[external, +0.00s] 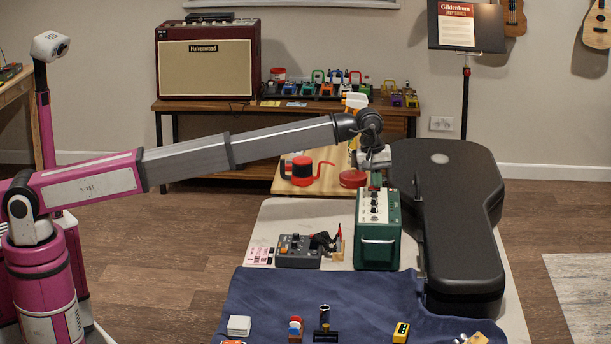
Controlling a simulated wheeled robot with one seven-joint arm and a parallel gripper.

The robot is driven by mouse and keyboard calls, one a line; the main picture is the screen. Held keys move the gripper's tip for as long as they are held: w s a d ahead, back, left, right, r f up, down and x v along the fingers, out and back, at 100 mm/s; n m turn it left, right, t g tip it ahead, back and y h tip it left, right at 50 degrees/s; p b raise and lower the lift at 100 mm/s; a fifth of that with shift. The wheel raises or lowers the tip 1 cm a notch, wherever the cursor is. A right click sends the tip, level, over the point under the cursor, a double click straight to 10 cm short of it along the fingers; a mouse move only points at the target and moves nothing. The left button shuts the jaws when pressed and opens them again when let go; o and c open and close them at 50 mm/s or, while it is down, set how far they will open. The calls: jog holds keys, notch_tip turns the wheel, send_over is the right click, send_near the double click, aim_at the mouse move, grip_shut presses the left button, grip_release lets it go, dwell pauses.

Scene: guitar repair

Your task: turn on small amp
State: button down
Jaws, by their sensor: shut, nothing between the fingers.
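My gripper (376,183) reaches in from the left and points down over the far end of the amp's panel. Its fingers are shut and empty. They look close to the panel, but I cannot tell whether they touch it. The amp's switch and any power light are too small to make out.
The black guitar case (452,215) lies close to the amp's right. A grey pedal (298,252) is on its left. A red watering-can-shaped item (302,171) stands behind. A blue cloth (268,300) with small tools covers the front. A larger red amp (208,62) stands on the back bench.

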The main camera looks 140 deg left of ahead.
jog(key=shift+d+f, duration=0.15)
jog(key=shift+f, duration=0.35)
jog(key=shift+s+d, duration=0.6)
jog(key=shift+w+a+r, duration=0.1)
jog(key=shift+a+r, duration=0.05)
jog(key=shift+r, duration=0.4)
notch_tip(320, 180, up, 14)
jog(key=w+a, duration=0.1)
jog(key=shift+w+a, duration=0.2)
jog(key=shift+a, duration=0.15)
